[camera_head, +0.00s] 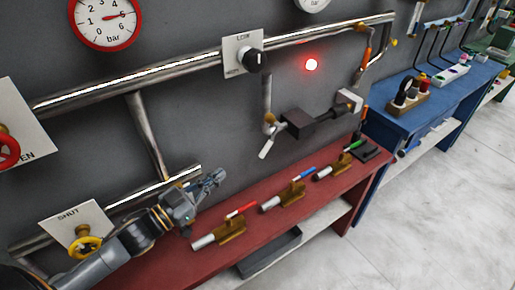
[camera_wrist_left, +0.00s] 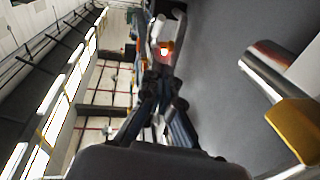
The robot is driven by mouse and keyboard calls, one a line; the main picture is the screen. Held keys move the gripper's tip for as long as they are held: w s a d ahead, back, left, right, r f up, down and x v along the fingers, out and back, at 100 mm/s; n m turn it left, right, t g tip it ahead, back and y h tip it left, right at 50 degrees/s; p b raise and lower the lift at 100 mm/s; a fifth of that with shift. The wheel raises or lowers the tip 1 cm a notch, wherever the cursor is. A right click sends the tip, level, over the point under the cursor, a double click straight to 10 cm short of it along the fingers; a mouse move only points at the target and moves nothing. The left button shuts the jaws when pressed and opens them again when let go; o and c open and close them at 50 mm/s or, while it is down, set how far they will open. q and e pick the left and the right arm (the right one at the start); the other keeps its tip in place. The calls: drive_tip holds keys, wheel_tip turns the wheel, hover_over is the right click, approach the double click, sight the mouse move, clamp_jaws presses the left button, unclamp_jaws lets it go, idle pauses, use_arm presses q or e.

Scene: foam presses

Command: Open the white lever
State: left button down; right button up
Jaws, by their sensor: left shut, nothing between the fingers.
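The white lever (camera_head: 266,149) hangs slanted down and to the left from a small brass valve (camera_head: 269,127), under a vertical pipe on the grey wall in the head view. My left gripper (camera_head: 219,176) is shut and empty. It is left of and lower than the white lever, clearly apart from it in the picture, above the red bench. The left wrist view shows its fingers (camera_wrist_left: 165,55) close to the grey wall; I cannot tell the white lever there. My right gripper is in no view.
Red bench (camera_head: 165,262) carries brass valves with red (camera_head: 241,210), blue (camera_head: 304,173) and green handles. A dark block (camera_head: 308,124) sticks out right of the lever. A black knob (camera_head: 255,60) and lit red lamp (camera_head: 311,64) are above. A yellow handwheel (camera_head: 85,245) is lower left.

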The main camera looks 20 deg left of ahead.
use_arm(q)
drive_tip(key=r+h, duration=0.1)
drive_tip(key=r, duration=0.1)
drive_tip(key=p, duration=0.4)
approach(267, 145)
wheel_tip(267, 145, up, 4)
drive_tip(key=w+d, duration=0.2)
drive_tip(key=shift+m, duration=0.3)
drive_tip(key=shift+w+d+f, duration=0.2)
drive_tip(key=shift+w+f, duration=0.55)
drive_tip(key=shift+f, duration=0.1)
drive_tip(key=shift+w+d+f, duration=0.2)
drive_tip(key=shift+w+f, duration=0.55)
drive_tip(key=shift+f, duration=0.1)
